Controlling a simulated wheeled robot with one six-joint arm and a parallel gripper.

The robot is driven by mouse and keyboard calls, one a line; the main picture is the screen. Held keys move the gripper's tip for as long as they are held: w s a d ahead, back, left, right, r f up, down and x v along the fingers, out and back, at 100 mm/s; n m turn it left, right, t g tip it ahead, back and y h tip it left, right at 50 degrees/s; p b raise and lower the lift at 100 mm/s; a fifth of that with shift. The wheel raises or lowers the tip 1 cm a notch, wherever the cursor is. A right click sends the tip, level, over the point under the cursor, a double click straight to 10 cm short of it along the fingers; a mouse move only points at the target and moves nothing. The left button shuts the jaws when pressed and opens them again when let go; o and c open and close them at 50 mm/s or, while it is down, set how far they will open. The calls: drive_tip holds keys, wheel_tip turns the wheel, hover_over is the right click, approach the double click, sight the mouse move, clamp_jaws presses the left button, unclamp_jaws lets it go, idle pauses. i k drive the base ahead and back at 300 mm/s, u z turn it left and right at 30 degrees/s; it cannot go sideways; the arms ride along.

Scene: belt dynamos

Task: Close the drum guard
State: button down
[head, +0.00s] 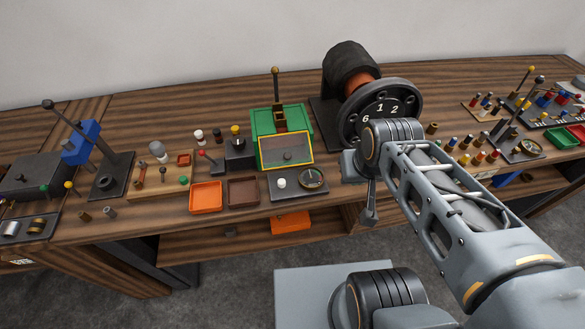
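A machine with a large dark handwheel or dial (382,112) marked with numbers stands at the back of the bench, right of centre. Behind the dial is a reddish-brown drum (362,86), partly exposed. A black curved cover (349,60), which looks like the drum guard, sits over the drum's back end. I cannot tell how it is hinged or how far it stands open. My gripper (369,212) hangs below my wrist at the bench's front edge, in front of and below the dial, apart from the cover. Its fingers are seen edge-on, so their opening is unclear. My arm hides the dial's lower right.
A green box (268,122) with a yellow-framed window and a lever stands left of the dial. Orange (206,196) and brown (243,191) trays and a gauge plate (298,190) lie in front. Several levers and small knobs crowd both sides. A wall stands behind.

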sight(287, 156)
drive_tip(key=k, duration=0.8)
drive_tip(key=u, duration=1.1)
drive_tip(key=i, duration=0.5)
drive_tip(key=z, duration=0.05)
